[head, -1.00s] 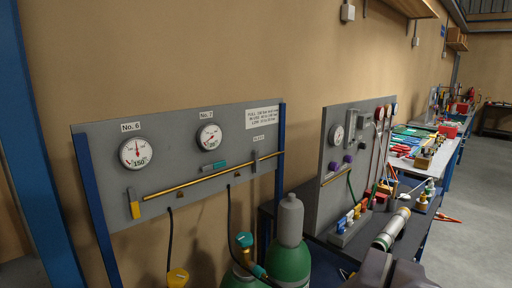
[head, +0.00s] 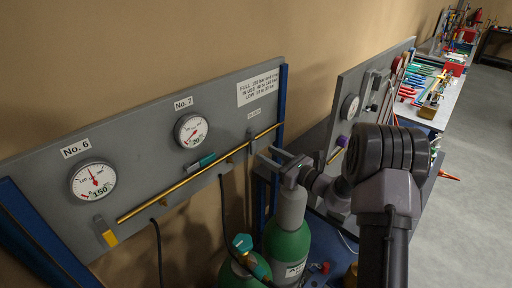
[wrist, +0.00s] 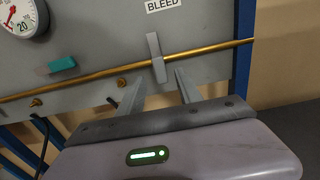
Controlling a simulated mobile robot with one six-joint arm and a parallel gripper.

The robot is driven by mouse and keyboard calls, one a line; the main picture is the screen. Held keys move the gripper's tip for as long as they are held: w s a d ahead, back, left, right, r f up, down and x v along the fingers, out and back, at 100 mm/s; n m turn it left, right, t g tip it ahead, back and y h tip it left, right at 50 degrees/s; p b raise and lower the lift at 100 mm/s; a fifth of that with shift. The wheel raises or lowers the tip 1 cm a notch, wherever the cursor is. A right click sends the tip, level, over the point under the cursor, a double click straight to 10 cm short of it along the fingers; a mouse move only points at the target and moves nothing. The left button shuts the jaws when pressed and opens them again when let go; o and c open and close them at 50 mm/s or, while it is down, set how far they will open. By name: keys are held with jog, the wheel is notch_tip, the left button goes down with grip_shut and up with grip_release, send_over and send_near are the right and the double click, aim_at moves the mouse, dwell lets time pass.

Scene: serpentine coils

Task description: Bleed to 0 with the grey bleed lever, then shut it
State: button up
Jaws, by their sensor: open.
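The grey bleed lever (wrist: 155,52) stands upright across the brass pipe (wrist: 215,47), under the BLEED label (wrist: 162,5) in the wrist view. In the head view the lever (head: 250,141) is small, near the panel's right end. My gripper (wrist: 160,88) is open and empty. Its two fingers point at the panel just below the lever, whose lower end lies above the gap between them; no contact is clear. It also shows in the head view (head: 277,156). The No. 7 gauge (head: 191,131) has a red needle; its exact reading is too small to tell.
A teal-handled lever (head: 201,161) sits left of the bleed lever, and a yellow lever (head: 107,232) farther left below the No. 6 gauge (head: 93,182). Green cylinders (head: 287,246) stand below the panel and my arm. A second panel (head: 340,125) stands to the right.

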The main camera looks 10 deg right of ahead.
aim_at(254, 147)
jog(key=x, duration=0.6)
jog(key=shift+s, duration=0.1)
grip_shut()
dwell(1.1)
